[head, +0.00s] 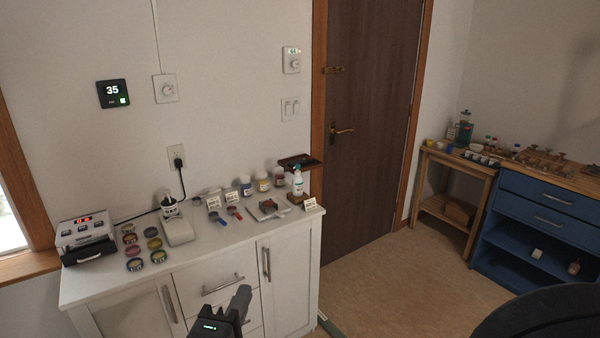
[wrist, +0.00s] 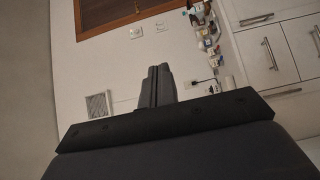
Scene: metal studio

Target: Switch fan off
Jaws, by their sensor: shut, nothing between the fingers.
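A black panel (head: 113,93) reads 35. I cannot tell which one works the fan. My gripper (head: 243,291) is low in front of the white cabinet, away from the wall controls. Its fingers (wrist: 160,70) are together and empty in the wrist view. Two small wall plates (wrist: 147,30) show beyond them.
The white cabinet (head: 215,265) stands below the controls. Its top holds tins, bottles, a device with a red display (head: 86,236) and small signs. A plugged outlet (head: 177,156) is above it. A brown door (head: 370,110) and open floor lie to the right.

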